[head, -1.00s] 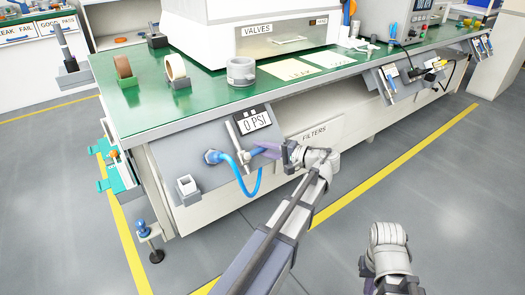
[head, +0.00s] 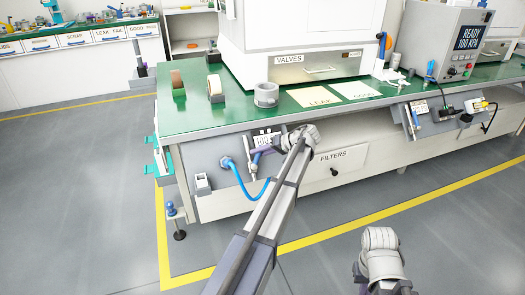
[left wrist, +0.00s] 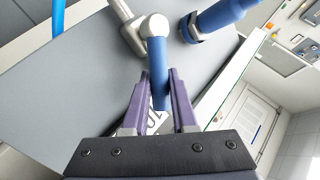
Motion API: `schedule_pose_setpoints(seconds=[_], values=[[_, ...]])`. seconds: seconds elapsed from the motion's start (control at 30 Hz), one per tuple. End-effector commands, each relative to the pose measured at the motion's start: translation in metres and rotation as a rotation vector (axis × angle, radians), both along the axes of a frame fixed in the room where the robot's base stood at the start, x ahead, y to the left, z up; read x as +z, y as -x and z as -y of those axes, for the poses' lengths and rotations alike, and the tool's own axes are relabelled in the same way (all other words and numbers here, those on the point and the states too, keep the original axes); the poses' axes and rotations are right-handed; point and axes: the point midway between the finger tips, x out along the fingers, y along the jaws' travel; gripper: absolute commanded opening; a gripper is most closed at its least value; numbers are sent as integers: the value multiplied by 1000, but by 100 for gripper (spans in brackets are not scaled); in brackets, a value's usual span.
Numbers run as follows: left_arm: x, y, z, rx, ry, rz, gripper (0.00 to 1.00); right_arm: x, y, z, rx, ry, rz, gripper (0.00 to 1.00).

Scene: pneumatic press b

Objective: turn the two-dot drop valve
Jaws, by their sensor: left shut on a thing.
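The drop valve sits on a grey sloped panel (head: 209,163) under the near bench edge. Its blue handle (left wrist: 159,75) joins a metal fitting (left wrist: 133,32) in the left wrist view. My left gripper (left wrist: 160,83) has its purple fingers on both sides of this handle and is shut on it. In the head view the left gripper (head: 263,151) is small and my wrist partly covers the valve and pressure display (head: 264,138). I cannot make out dots marking the valve. A blue hose (head: 241,186) hangs from the panel.
The green bench (head: 200,122) holds tape rolls, a grey cup (head: 266,94) and paper sheets. A FILTERS drawer (head: 334,168) is right of the panel. A second valve panel (head: 423,117) is farther right. The floor in front is clear.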

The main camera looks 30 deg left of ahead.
Motion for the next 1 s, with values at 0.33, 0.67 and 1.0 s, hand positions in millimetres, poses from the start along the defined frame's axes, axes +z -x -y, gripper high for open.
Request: schedule_pose_setpoints(seconds=[0.33,0.67,1.0], values=[[10,8,-18,205,156,169,0,42,0,1,-8,6,0,0],[9,17,-27,341,258,279,0,60,0,1,-10,3,-1,0],[8,20,-30,397,302,325,0,66,1,0,-10,1,-2,0]])
